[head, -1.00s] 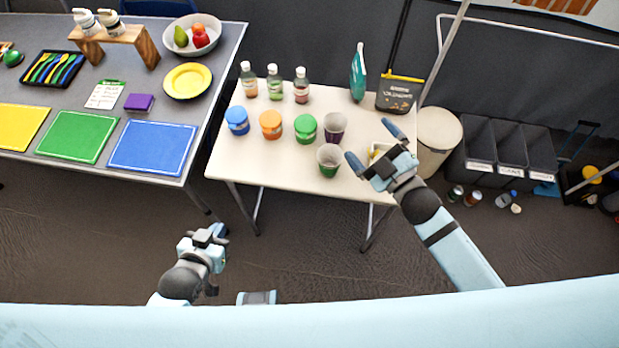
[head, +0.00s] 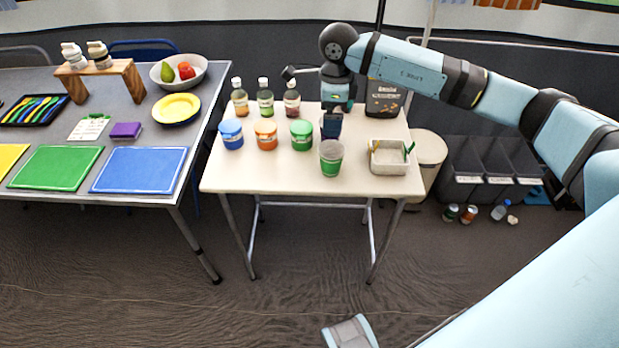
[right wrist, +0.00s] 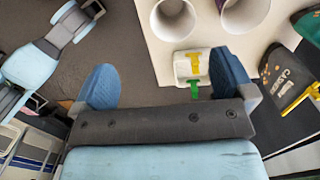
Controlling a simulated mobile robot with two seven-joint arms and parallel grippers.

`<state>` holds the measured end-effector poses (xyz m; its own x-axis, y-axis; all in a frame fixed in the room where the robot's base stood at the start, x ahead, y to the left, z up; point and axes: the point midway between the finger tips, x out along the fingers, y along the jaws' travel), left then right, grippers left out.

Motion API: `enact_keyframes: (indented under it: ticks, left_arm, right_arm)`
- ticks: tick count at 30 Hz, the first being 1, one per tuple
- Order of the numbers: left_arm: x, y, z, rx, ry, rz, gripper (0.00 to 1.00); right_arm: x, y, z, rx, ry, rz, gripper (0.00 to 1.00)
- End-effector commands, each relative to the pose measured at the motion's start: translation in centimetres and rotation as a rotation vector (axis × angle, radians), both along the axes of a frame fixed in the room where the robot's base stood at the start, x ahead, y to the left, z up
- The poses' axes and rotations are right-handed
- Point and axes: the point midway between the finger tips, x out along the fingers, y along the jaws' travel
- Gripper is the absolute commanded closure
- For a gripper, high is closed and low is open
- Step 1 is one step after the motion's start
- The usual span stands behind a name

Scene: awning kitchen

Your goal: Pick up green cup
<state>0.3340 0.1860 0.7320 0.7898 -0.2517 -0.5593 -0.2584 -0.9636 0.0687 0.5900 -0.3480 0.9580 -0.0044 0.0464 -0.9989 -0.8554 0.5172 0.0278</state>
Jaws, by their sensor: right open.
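The green cup (head: 332,160), grey above and green below, stands upright near the front of the small table. A dark purple cup stands just behind it, mostly hidden by my right gripper (head: 312,100). That gripper is over the table behind the green cup, its fingers apart and nothing between them. In the right wrist view the open right gripper (right wrist: 165,85) shows with two pale cup openings beyond it; I cannot tell which is the green cup. What looks like my left gripper (right wrist: 78,20) is at that view's upper left, its jaws unclear.
A grey table (head: 60,80) stands left; bins (head: 490,160) stand right.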

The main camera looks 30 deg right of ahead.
Motion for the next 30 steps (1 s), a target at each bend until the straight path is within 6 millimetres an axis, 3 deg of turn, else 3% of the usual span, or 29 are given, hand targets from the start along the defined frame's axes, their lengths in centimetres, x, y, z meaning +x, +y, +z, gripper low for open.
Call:
enact_keyframes:
  ticks: [4, 15, 23, 30]
  left_arm:
    - [0.2, -0.1, 0.0, -0.004, -0.006, -0.001, 1.0]
    - [0.5, -0.3, 0.4, -0.007, -0.018, 0.0, 1.0]
    - [0.3, -0.2, 0.0, -0.004, -0.01, -0.001, 1.0]
    - [0.1, -0.1, -0.4, 0.003, -0.005, -0.005, 1.0]
  right_arm:
    - [0.3, -1.3, -0.5, -0.054, -0.004, -0.007, 0.0]
    - [0.3, -1.2, -7.1, -0.05, -0.002, -0.006, 0.0]
    - [0.4, -1.3, -8.7, -0.049, -0.005, -0.006, 0.0]
    - [0.6, -1.7, -12.0, -0.049, -0.003, -0.006, 0.0]
